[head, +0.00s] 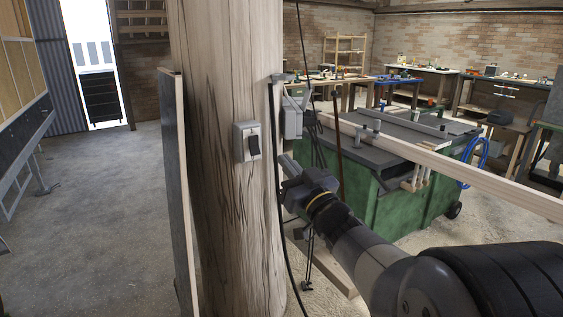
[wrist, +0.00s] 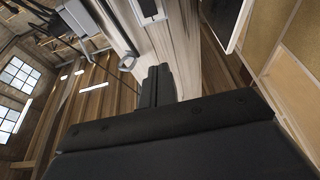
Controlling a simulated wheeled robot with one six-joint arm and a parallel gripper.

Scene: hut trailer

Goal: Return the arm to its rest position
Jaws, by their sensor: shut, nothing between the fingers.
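My arm reaches in from the lower right of the head view, towards a thick wooden post (head: 215,210). My gripper (head: 287,165) is at the post's right side, below a grey box (head: 293,113). It is shut and empty. In the wrist view its dark fingers (wrist: 157,85) are together, with the post's pale wood behind them. A light switch (head: 248,142) with a dark rocker is on the post, left of my gripper and apart from it. A white-framed switch plate also shows at the top of the wrist view (wrist: 148,10).
A green workbench machine (head: 390,200) stands right of the post, behind my arm. Black cables (head: 283,230) hang close by my gripper. A dark panel (head: 176,190) leans at the post's left. The concrete floor (head: 95,220) on the left is mostly clear.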

